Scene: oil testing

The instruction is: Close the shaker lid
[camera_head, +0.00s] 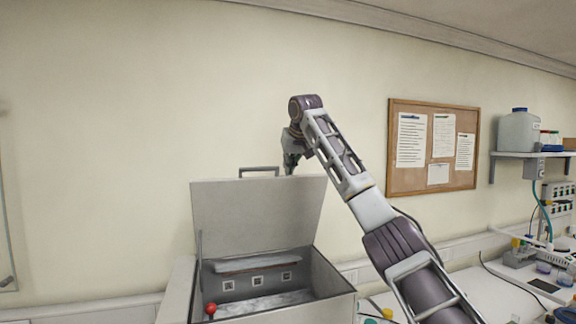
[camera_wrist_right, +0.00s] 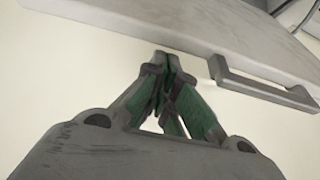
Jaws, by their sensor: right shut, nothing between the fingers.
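The shaker (camera_head: 330,312) is a grey metal box with its lid (camera_head: 258,216) standing open and upright at the back. A handle (camera_head: 259,170) sits on the lid's top edge; it also shows in the right wrist view (camera_wrist_right: 262,90). My right gripper (camera_head: 290,170) is shut and empty at the top edge of the lid, to the right of the handle. In the right wrist view the shut green-padded fingers (camera_wrist_right: 163,58) are beside the lid's edge and apart from the handle. Whether the fingertips touch the lid I cannot tell. My left gripper is out of view.
A red knob (camera_head: 211,309) shows inside the shaker at the front left. A cork board (camera_head: 433,104) hangs on the wall at right. A shelf with a plastic canister (camera_head: 518,132) and a bench with lab items (camera_head: 520,258) are further right.

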